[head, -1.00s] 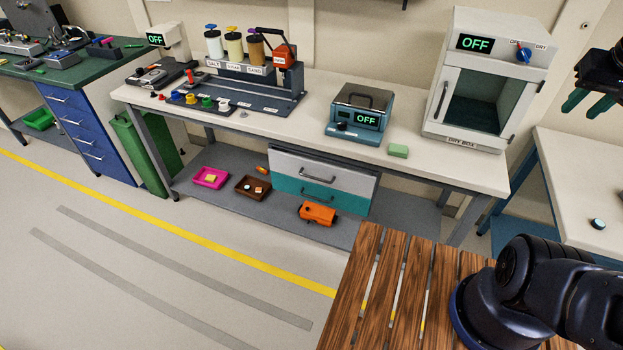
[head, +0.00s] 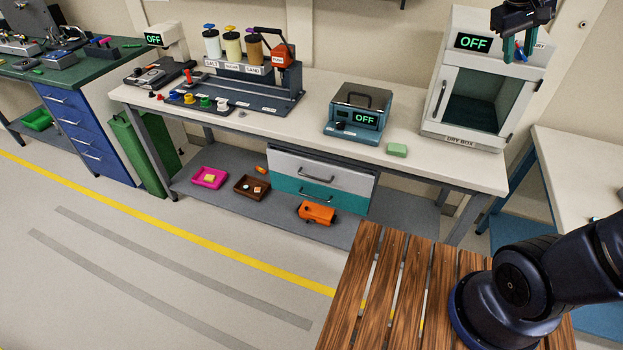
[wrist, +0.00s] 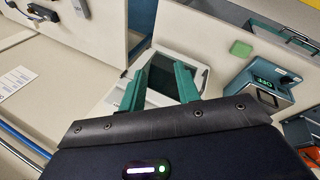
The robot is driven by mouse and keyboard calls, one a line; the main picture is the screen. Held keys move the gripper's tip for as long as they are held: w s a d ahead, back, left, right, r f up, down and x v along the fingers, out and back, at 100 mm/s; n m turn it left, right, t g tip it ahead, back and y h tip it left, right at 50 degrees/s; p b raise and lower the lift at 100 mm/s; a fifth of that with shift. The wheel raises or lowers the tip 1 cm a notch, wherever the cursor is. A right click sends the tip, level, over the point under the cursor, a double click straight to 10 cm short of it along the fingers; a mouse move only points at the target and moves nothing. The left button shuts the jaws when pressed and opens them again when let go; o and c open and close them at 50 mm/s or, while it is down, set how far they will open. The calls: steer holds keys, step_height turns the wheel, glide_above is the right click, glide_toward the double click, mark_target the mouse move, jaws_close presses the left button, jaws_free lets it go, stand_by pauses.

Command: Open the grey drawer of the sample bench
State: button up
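The grey drawer (head: 345,175) is the upper drawer under the sample bench (head: 440,171). It looks shut, its front level with the teal drawer (head: 300,188) below. Its bar handle (head: 316,174) runs across the front. The drawer fronts also show at the upper right of the wrist view, partly cut off. My gripper (head: 517,50) is high at the upper right of the head view, overlapping the dry box, well away from the drawer. Its two green fingers (wrist: 160,82) stand apart with nothing between them in the wrist view.
On the bench stand the dry box (head: 475,95), a teal device reading OFF (head: 357,115) and a green block (head: 397,150) near the front edge. An orange object (head: 316,213) and trays lie on the lower shelf. A slatted wooden surface (head: 380,290) is in front. Floor at left is clear.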

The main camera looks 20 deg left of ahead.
steer(key=w+a+n+t+h, duration=0.2)
steer(key=a, duration=1.2)
steer(key=w+a+n+t+h, duration=0.2)
steer(key=w+a+n+t, duration=0.1)
steer(key=a, duration=1)
steer(key=s+a+f+n+t+y, duration=0.1)
steer(key=s+a+t, duration=0.1)
steer(key=s+a, duration=0.5)
steer(key=s+a+f+n+t, duration=0.2)
steer(key=a, duration=0.9)
steer(key=s+a+f+n+t+y, duration=0.1)
steer(key=s+a+t, duration=0.3)
steer(key=a, duration=0.5)
step_height(320, 180, down, 55)
steer(key=g, duration=0.1)
steer(key=d+x, duration=0.1)
steer(key=x, duration=0.9)
steer(key=shift+d, duration=0.1)
jaws_close()
